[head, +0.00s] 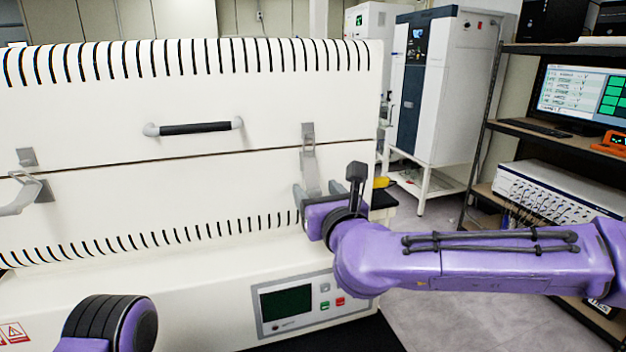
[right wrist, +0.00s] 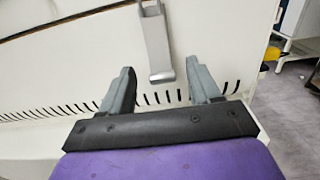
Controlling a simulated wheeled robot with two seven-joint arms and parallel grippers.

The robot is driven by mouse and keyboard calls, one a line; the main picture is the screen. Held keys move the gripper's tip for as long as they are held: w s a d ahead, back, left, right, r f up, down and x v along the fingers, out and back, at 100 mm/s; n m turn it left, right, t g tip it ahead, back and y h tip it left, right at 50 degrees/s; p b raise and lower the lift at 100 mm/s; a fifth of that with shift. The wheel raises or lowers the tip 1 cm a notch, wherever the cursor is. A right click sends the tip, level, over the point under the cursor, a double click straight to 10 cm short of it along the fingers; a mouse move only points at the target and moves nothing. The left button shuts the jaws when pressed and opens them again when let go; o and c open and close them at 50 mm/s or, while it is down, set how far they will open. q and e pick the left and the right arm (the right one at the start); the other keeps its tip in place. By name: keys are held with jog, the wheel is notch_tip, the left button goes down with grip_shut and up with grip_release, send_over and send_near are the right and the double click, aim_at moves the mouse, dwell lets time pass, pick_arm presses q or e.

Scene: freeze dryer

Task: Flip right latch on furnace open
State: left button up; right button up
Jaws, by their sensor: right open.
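The furnace (head: 90,120) is a wide white box with a horizontal seam. Its right latch (head: 309,160) is a grey metal strap crossing the seam, its lever hanging down close to the front. In the right wrist view the lever (right wrist: 156,45) points down between the fingers, its lower end near the fingertips. My right gripper (head: 312,190) is open at the latch's lower end, with one finger on each side (right wrist: 162,78); I see no clear contact. The left latch (head: 30,190) has its lever sticking outward from the front. My left gripper is out of view.
A black bar handle (head: 195,128) sits on the upper furnace half. A control panel (head: 297,303) lies below my right gripper. A shelf rack (head: 540,140) with a monitor stands at right, and a white cabinet (head: 440,85) stands behind. Floor shows between them.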

aim_at(313, 187)
jog(key=x, duration=0.2)
jog(key=shift+w+a+r+p, duration=0.1)
jog(key=shift+w+a+p, duration=0.05)
jog(key=shift+w+p, duration=0.2)
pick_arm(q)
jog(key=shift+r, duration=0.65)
pick_arm(e)
jog(key=shift+w+a, duration=0.1)
jog(key=shift+w, duration=0.3)
